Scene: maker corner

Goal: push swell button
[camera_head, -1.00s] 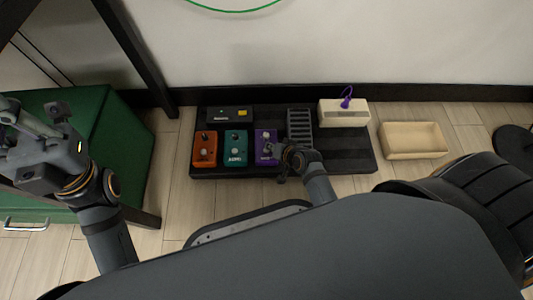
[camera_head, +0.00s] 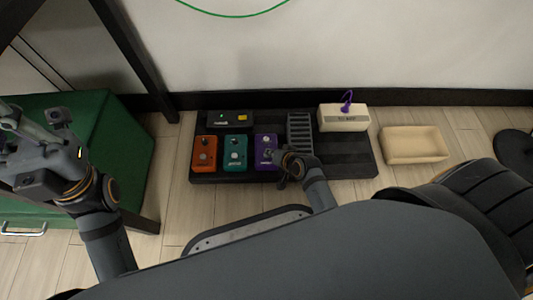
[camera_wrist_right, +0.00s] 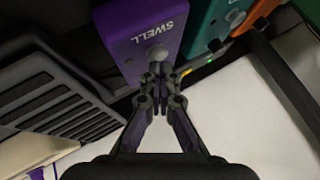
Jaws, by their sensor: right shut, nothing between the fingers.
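The purple pedal (camera_head: 263,143) stands on the dark pedal board, right of a teal pedal. In the right wrist view the purple pedal (camera_wrist_right: 130,32) reads SWELL, and its round metal button (camera_wrist_right: 157,52) shows near its end. My right gripper (camera_head: 279,158) is at the purple pedal's lower right corner and hides part of it. In the right wrist view my right gripper (camera_wrist_right: 158,70) is shut and empty, its tips right at the button; I cannot tell whether they touch it. My left gripper (camera_head: 18,125) is over the green cabinet, far from the pedals.
The teal pedal (camera_head: 235,160) and an orange pedal (camera_head: 204,162) stand to the left. A black box (camera_head: 230,118), a ribbed grey pedal (camera_head: 300,132) and a cream box with a purple cable (camera_head: 343,118) share the pedal board (camera_head: 350,162). A beige tray (camera_head: 414,157) lies to the right.

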